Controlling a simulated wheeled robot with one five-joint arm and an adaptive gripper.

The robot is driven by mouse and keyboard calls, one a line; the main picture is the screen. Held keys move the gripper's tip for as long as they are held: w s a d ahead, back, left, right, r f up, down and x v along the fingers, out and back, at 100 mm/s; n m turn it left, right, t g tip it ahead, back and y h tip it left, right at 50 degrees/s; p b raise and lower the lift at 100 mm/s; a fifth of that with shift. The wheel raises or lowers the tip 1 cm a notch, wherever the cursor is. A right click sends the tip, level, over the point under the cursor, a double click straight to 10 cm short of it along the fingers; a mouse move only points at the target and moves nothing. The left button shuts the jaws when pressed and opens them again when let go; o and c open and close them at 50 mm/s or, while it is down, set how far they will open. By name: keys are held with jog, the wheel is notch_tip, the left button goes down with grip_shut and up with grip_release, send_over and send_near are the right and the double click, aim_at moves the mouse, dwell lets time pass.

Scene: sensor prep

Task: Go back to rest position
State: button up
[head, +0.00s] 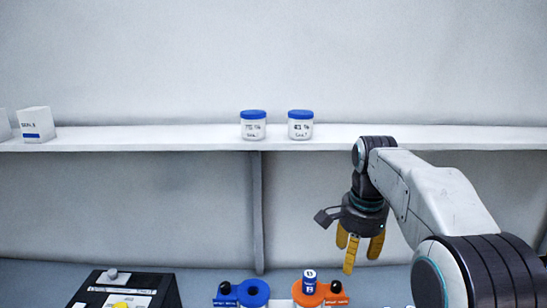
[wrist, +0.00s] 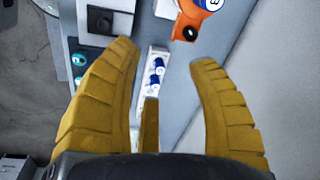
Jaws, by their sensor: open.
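My gripper (head: 358,248) hangs fingers-down at the right in the head view, in front of the wall and below shelf height. Its yellow fingers are spread with nothing between them, as the wrist view (wrist: 165,75) also shows. It is apart from the orange holder (head: 320,295), which stands lower and to its left with a blue-and-white item (head: 309,282) on it. The orange holder also shows at the top of the wrist view (wrist: 186,24).
A white shelf (head: 190,138) carries two blue-lidded jars (head: 254,125) (head: 300,125) and white boxes (head: 37,124) at left. On the bench are a black panel with a yellow button (head: 121,305) and a blue holder (head: 254,293). Wall space left of the arm is clear.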

jog(key=s+f+n+t, duration=0.1)
jog(key=s+n, duration=0.3)
jog(key=s, duration=0.4)
jog(key=s+f+n+t+b, duration=0.1)
jog(key=s+f+n, duration=0.3)
jog(key=s, duration=0.5)
jog(key=s+f+n+t, duration=0.1)
jog(key=s+f+n, duration=0.2)
jog(key=s, duration=0.5)
jog(key=shift+s+n+b, duration=0.3)
jog(key=shift+s+n, duration=0.1)
jog(key=shift+n, duration=0.2)
